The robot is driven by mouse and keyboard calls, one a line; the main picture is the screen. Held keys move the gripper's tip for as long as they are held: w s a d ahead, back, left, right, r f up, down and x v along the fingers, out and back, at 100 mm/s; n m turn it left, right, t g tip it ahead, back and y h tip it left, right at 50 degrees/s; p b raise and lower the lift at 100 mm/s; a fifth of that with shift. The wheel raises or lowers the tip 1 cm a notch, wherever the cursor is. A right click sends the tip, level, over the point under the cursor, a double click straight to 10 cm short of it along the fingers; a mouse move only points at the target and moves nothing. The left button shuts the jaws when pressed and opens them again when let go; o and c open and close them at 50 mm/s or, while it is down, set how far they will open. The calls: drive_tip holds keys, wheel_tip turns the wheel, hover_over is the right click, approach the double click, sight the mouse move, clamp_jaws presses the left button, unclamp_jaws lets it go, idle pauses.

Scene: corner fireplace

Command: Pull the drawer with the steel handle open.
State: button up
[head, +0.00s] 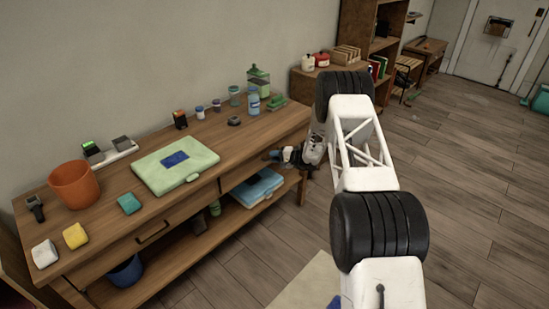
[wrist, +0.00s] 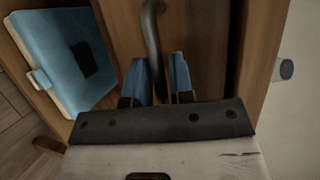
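The wooden workbench (head: 225,140) has drawers under its top. In the wrist view, a grey metal bar handle (wrist: 152,35) stands out from a brown drawer front (wrist: 200,40). My gripper (wrist: 160,82) has two blue fingers, one on each side of the handle's lower part. A gap shows between the handle and the right finger, so the fingers look open around the bar. Whether the left finger touches it I cannot tell. In the head view my gripper (head: 277,155) is at the right-hand drawer, and that handle is hidden. The left-hand drawer has a dark handle (head: 153,232).
A blue case (head: 258,188) lies on the lower shelf below the right drawer; it also shows in the wrist view (wrist: 70,55). A green case (head: 175,168), an orange pot (head: 74,185) and several small items stand on the bench top. The floor before the bench is mostly clear.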

drive_tip(key=shift+c, duration=0.3)
clamp_jaws()
drive_tip(key=shift+d, duration=0.1)
drive_tip(key=s+d, duration=1.8)
drive_tip(key=shift+s+d, duration=0.25)
drive_tip(key=shift+s, duration=0.05)
drive_tip(key=shift+o, duration=0.3)
unclamp_jaws()
drive_tip(key=v, duration=0.7)
drive_tip(key=shift+d, duration=0.35)
